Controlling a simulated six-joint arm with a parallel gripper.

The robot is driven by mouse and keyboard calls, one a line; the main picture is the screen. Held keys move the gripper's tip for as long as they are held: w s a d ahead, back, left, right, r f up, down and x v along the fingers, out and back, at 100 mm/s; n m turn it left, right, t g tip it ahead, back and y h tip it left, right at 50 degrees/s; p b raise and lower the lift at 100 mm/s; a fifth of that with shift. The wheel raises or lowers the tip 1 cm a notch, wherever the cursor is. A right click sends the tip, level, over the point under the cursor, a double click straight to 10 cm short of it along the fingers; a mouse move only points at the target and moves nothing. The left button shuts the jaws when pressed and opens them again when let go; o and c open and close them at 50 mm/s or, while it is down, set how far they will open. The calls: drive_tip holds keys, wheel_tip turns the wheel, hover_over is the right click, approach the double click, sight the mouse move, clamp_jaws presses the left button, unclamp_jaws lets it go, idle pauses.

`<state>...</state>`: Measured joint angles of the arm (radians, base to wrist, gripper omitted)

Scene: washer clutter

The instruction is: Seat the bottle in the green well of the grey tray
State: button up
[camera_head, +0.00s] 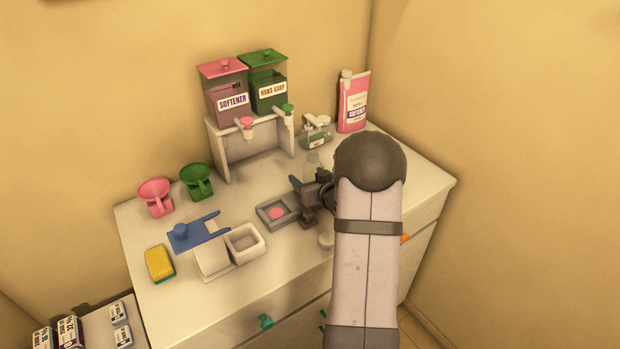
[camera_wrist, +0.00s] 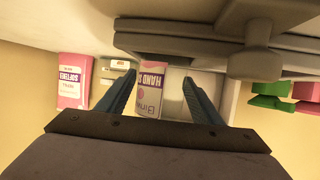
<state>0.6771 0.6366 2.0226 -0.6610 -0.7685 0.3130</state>
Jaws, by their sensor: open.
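The grey tray (camera_head: 262,220) lies on the counter, with a pink well (camera_head: 277,213) showing at its left end. Its right part is covered by my gripper (camera_head: 306,196), so I see no green well. A clear, faint bottle (camera_head: 313,160) shows just behind my gripper; its lower part is hidden. In the wrist view my gripper (camera_wrist: 158,104) is open, its two blue-grey fingers well apart. A pink pack lettered HAND (camera_wrist: 150,92) shows between them, apparently farther back. I cannot tell whether the fingers touch the bottle.
A pump bottle (camera_head: 316,133) and a pink softener pack (camera_head: 353,102) stand at the back right. The dispenser stand (camera_head: 224,160) is behind the tray.

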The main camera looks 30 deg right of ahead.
sight(313, 176)
drive_tip(key=shift+r, duration=0.15)
drive_tip(key=shift+s+r, duration=0.25)
drive_tip(key=shift+s, duration=0.25)
drive_tip(key=v, duration=1.1)
drive_tip(key=shift+b, duration=0.4)
drive_tip(key=shift+w+a, duration=0.1)
drive_tip(key=shift+a, duration=0.1)
